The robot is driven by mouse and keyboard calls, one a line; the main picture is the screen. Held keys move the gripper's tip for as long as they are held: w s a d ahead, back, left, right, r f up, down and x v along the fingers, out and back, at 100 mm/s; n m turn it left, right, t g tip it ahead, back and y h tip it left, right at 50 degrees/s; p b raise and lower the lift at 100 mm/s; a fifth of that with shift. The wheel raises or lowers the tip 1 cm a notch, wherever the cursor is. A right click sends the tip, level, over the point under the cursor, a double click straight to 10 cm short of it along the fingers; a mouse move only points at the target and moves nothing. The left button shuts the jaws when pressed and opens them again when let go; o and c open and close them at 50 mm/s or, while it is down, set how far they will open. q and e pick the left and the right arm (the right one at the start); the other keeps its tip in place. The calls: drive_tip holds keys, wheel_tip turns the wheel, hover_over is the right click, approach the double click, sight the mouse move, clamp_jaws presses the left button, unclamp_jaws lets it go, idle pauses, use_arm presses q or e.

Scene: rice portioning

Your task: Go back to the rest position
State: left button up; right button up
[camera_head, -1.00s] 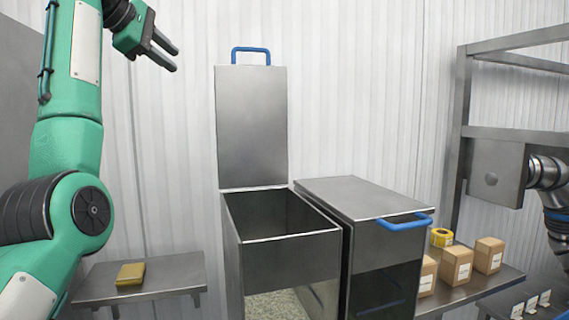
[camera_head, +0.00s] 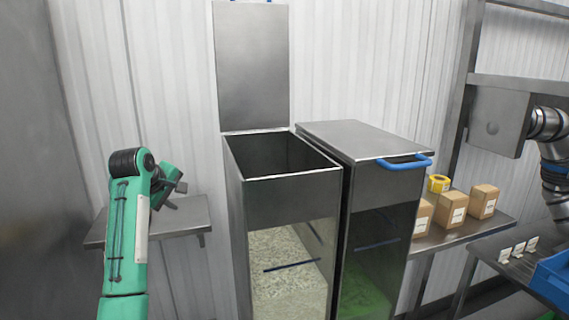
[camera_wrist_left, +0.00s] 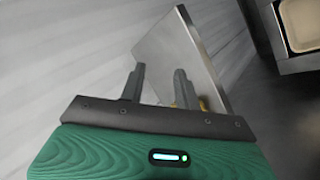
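My left gripper (camera_head: 180,194) is low at the left in the head view, in front of the small wall shelf (camera_head: 196,222). In the left wrist view its two fingers (camera_wrist_left: 158,72) stand apart with nothing between them, so it is open and empty. Part of a yellow item (camera_wrist_left: 203,104) shows behind the right finger, by the shelf plate (camera_wrist_left: 170,45). In the head view that item is hidden behind my arm. My right gripper is not in view.
A metal bin (camera_head: 285,190) stands with its lid (camera_head: 252,70) raised, pale grains behind its window. A closed bin (camera_head: 375,185) with a blue handle (camera_head: 404,162) adjoins it. Boxes (camera_head: 452,210), yellow tape (camera_head: 439,183), a blue crate (camera_head: 553,282) and a grey arm (camera_head: 552,165) are right.

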use_arm(q)
drive_tip(key=s+d+f+m+g+y, duration=0.1)
drive_tip(key=s+f+m, duration=0.2)
drive_tip(key=s+f, duration=1)
drive_tip(key=s+d+f+m+g+y, duration=0.15)
drive_tip(key=s+f+m, duration=0.25)
drive_tip(key=s+f, duration=0.9)
drive_tip(key=s+d+f+m+g, duration=0.1)
drive_tip(key=s+d+f+m, duration=0.3)
drive_tip(key=s, duration=0.9)
drive_tip(key=s+a+f+m+g, duration=0.1)
drive_tip(key=s+f+m, duration=0.35)
drive_tip(key=s, duration=0.85)
wheel_tip(320, 180, down, 36)
drive_tip(key=s+r+n+g+b, duration=0.1)
drive_tip(key=n+g+b, duration=0.1)
drive_tip(key=s+a+f+b, duration=0.1)
drive_tip(key=s+a+f, duration=0.2)
drive_tip(key=s+f, duration=1.5)
wheel_tip(320, 180, down, 2)
drive_tip(key=shift+s+f+m+g+h, duration=0.1)
drive_tip(key=shift+s+m+g+h, duration=0.25)
drive_tip(key=shift+g, duration=0.1)
use_arm(e)
wheel_tip(320, 180, down, 3)
drive_tip(key=shift+d, duration=0.1)
